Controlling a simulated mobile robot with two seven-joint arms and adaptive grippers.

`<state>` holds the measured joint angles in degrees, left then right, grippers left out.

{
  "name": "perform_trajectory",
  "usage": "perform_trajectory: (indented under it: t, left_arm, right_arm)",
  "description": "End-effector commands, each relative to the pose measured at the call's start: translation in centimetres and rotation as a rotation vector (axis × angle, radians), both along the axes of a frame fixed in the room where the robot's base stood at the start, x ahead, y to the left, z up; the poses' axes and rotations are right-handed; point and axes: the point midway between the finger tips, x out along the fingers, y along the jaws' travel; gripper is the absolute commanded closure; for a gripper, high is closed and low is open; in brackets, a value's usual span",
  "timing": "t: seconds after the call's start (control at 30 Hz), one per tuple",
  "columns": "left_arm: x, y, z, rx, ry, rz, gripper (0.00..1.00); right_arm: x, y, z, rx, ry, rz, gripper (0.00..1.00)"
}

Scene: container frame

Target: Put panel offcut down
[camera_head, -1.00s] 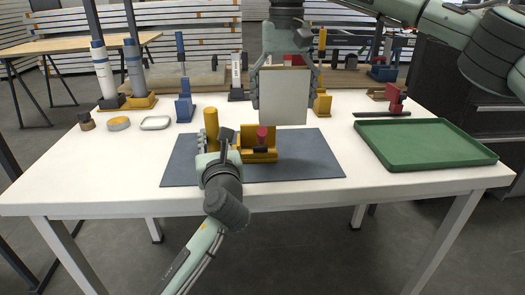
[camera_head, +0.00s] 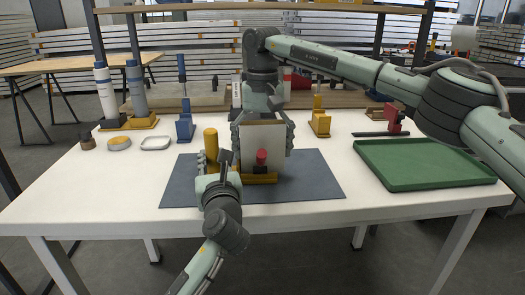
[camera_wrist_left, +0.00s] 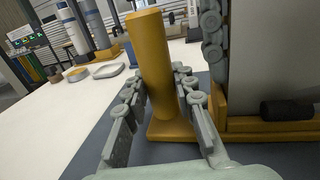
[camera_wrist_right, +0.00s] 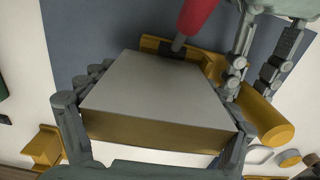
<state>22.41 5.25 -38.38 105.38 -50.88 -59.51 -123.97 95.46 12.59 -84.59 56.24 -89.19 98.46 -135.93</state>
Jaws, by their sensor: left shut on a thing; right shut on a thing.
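The panel offcut (camera_head: 266,136) is a pale grey upright plate with a brownish edge. My right gripper (camera_head: 263,128) is shut on its sides from above, as the right wrist view (camera_wrist_right: 155,85) also shows. The panel's lower part is at the yellow fixture (camera_head: 258,179), behind its front lip in the left wrist view (camera_wrist_left: 270,128). I cannot tell whether it rests on the bottom. A red-knobbed clamp (camera_head: 262,157) stands in front of the panel. My left gripper (camera_head: 212,165) is shut around the fixture's yellow post (camera_wrist_left: 150,70).
The fixture stands on a dark mat (camera_head: 315,180) on the white table (camera_head: 110,195). A green tray (camera_head: 425,165) lies at right. A blue stand (camera_head: 185,125) and yellow stand (camera_head: 320,123) are behind. Small round containers and a dish (camera_head: 156,143) sit at left.

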Motion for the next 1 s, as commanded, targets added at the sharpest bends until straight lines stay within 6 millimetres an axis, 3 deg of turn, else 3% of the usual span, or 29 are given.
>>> perform_trajectory:
  t: [0.37, 0.4, 0.5, 0.87, 1.0]
  left_arm:
    - [0.0, 0.0, 0.0, 0.000, 0.000, 0.000, 1.00]
    - [0.0, 0.0, 0.0, 0.000, 0.000, 0.000, 1.00]
    - [0.0, 0.0, 0.0, 0.000, 0.000, 0.000, 1.00]
    - [0.0, 0.0, 0.0, 0.000, 0.000, 0.000, 1.00]
    - [0.0, 0.0, 0.0, 0.000, 0.000, 0.000, 1.00]
  right_arm:
    - [0.0, 0.0, -0.6, 0.000, -0.001, 0.001, 0.52]
    - [0.0, 0.0, -0.7, 0.000, -0.001, 0.001, 0.13]
    - [0.0, 0.0, -0.7, 0.000, -0.001, 0.000, 0.01]
    - [0.0, 0.0, -0.6, 0.000, -0.001, 0.000, 0.00]
    - [0.1, 0.0, 0.7, 0.001, -0.004, -0.001, 0.00]
